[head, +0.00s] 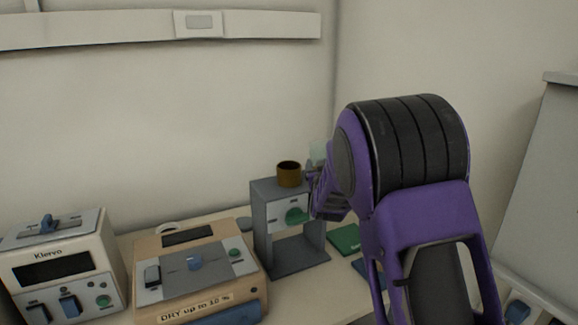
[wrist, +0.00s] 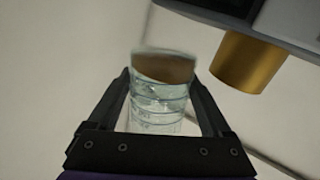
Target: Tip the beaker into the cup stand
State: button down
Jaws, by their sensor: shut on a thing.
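My gripper (wrist: 160,88) is shut on a clear glass beaker (wrist: 158,108), one finger on each side of it. A brown patch shows near its far end in the wrist view; I cannot tell if it is contents. In the head view the beaker (head: 319,152) is a pale shape, mostly hidden by my arm. The grey cup stand (head: 270,222) is on the bench, with an amber-brown cup (head: 289,176) on its top plate. The cup also shows in the wrist view (wrist: 246,64), apart from the beaker. The beaker is just right of the cup.
A tan furnace box (head: 190,262) and a white Klervo unit (head: 58,265) stand left of the cup stand. A green booklet (head: 344,239) lies on the bench to its right. A white rail (head: 110,28) runs along the wall. A grey board (head: 545,180) is far right.

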aim_at(319, 146)
jog(key=shift+w+r, duration=0.1)
jog(key=shift+w+a+r+p, duration=0.4)
jog(key=shift+w+a+r, duration=0.15)
jog(key=shift+w+r, duration=0.1)
jog(key=shift+w+a+r+p, duration=0.65)
jog(key=shift+w+a+r, duration=0.15)
jog(key=shift+w+r, duration=0.25)
jog(key=shift+w+d+r+n+t+b, duration=0.15)
jog(key=shift+d+n+t+b, duration=0.15)
jog(key=shift+n+b, duration=0.75)
jog(key=shift+w+d+r+n+t+b, duration=0.15)
jog(key=shift+n+t+b, duration=0.35)
jog(key=shift+b, duration=1)
dwell(1.7)
jog(key=shift+d+f+n+b, duration=0.1)
jog(key=shift+d+n+b, duration=0.15)
jog(key=shift+n+b, duration=0.9)
dwell(0.8)
